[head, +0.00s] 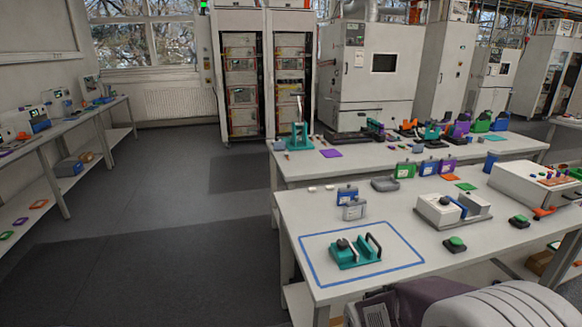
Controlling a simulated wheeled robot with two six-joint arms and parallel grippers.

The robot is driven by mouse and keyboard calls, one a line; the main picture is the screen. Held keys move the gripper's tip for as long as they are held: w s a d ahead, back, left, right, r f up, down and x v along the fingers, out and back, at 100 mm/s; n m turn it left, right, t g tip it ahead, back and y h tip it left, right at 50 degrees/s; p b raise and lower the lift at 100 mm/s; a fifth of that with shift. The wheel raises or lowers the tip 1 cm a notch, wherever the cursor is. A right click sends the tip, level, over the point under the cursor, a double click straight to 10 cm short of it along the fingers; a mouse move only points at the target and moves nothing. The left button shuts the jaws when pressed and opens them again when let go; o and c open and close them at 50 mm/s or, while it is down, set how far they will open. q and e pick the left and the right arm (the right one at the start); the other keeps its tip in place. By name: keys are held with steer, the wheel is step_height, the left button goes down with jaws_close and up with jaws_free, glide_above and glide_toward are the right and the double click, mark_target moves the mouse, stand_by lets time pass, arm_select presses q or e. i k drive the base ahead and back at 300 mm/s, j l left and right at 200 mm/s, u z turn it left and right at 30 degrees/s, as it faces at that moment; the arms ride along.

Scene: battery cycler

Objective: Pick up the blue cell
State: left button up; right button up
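A small box-shaped blue cell (347,193) with a pale label stands upright on the near table, behind the blue-outlined area. A grey cell (354,209) with a blue label stands just in front of it. Another blue cell (429,167) stands farther back, between a green cell (405,170) and a purple cell (447,165). Which blue cell is meant, I cannot tell. Neither of my grippers can be made out in the head view, and nothing is seen holding a cell.
A teal fixture (354,252) with a black handle sits inside the blue outline (308,267) on the near table. A white fixture (438,210) and green-topped buttons (456,241) stand to the right. Open floor is at left.

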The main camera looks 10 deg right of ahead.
mark_target(343, 198)
steer(key=i+j+z, duration=0.15)
steer(key=j, duration=0.25)
steer(key=i+j+z, duration=0.1)
steer(key=i+j, duration=0.2)
steer(key=i+j+z, duration=0.4)
steer(key=i, duration=0.4)
steer(key=i+j+z, duration=0.35)
steer(key=i+j, duration=0.3)
steer(key=j, duration=0.2)
